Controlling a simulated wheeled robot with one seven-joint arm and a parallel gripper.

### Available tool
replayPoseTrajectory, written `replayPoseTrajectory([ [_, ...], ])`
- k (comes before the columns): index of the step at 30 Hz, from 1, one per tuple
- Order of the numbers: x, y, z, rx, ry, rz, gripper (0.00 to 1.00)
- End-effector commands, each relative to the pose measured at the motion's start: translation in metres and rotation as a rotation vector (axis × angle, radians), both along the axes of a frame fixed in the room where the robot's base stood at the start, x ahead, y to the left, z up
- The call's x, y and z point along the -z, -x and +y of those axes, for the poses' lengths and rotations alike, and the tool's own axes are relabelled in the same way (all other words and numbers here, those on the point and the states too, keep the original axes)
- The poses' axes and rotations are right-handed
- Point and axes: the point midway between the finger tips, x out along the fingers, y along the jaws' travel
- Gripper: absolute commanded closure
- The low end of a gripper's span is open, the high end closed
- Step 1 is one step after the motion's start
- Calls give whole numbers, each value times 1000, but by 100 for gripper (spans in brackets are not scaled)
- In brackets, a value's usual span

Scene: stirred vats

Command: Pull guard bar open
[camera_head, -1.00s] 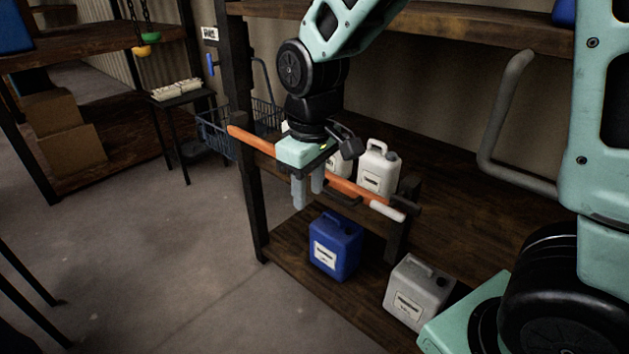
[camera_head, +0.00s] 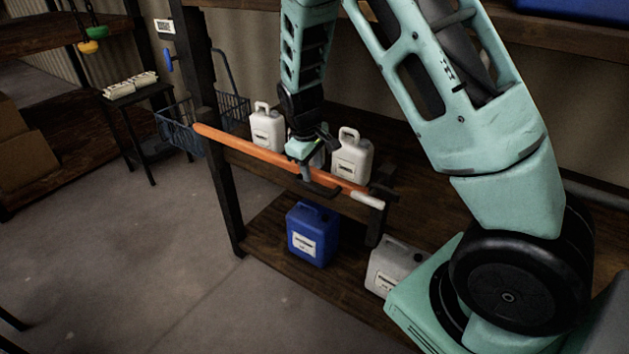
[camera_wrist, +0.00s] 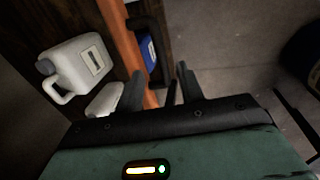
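The guard bar (camera_head: 245,146) is a long orange rail with a pale right end, lying across the front of the shelf. It looks closed, spanning between the left post and the dark bracket at right. Its black handle (camera_head: 322,189) sticks out at the front. My gripper (camera_head: 306,172) is at the bar beside the handle's left end. In the wrist view the orange bar (camera_wrist: 122,42) and black handle (camera_wrist: 152,50) run down toward my gripper (camera_wrist: 159,86). The fingers are apart, with part of the bar and handle seen between them. I cannot tell whether they touch.
White jugs (camera_head: 266,128) (camera_head: 352,157) stand on the shelf behind the bar. A blue jug (camera_head: 313,236) and a grey jug (camera_head: 394,266) stand on the lower shelf. A wire basket (camera_head: 180,127) and a small table (camera_head: 137,94) are at left. The floor in front is clear.

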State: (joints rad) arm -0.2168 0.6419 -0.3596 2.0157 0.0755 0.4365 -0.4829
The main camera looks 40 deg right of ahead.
Motion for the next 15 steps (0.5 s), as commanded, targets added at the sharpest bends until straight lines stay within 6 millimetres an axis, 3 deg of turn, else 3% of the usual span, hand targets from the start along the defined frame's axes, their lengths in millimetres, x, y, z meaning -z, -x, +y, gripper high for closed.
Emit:
replayPoseTrajectory([
  [6, 40, -1, -8, 2, 0, 4, 62],
  [15, 64, -4, -12, 1, 0, 0, 62],
])
